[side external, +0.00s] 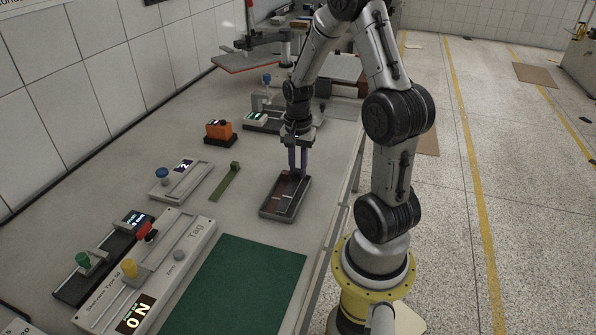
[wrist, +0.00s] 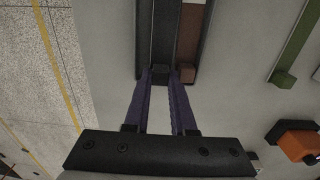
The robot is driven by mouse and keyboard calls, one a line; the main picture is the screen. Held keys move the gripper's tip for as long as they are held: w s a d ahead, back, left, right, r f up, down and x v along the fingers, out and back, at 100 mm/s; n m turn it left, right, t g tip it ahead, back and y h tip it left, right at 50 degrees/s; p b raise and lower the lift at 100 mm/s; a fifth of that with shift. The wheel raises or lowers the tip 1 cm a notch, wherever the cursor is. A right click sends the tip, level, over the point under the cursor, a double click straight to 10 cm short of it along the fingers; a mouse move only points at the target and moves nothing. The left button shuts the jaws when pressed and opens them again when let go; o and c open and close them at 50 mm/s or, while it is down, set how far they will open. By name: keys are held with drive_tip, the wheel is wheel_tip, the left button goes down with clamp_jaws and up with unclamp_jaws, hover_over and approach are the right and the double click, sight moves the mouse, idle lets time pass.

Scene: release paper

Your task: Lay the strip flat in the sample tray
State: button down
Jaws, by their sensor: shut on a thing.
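The sample tray (side external: 265,212) is a dark, shallow rectangular tray near the right edge of the bench. It also shows at the top of the wrist view (wrist: 143,30). My gripper (side external: 298,170) points down at the tray's far end. In the wrist view my gripper (wrist: 161,76) is shut on the near end of a dark grey strip (wrist: 163,40), which runs lengthwise within the tray's outline. I cannot tell whether its whole underside touches the floor. A brown strip (wrist: 191,30) with a block at its end lies beside it, right of the fingers.
A green strip with an end block (side external: 225,182) lies on the bench left of the tray. An orange device (side external: 220,131) stands behind it. A dark green mat (side external: 245,285) and knobbed instruments (side external: 150,265) fill the front. Bare bench lies around the tray.

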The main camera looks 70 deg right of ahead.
drive_tip(key=shift+f, duration=0.65)
drive_tip(key=c, duration=1)
unclamp_jaws()
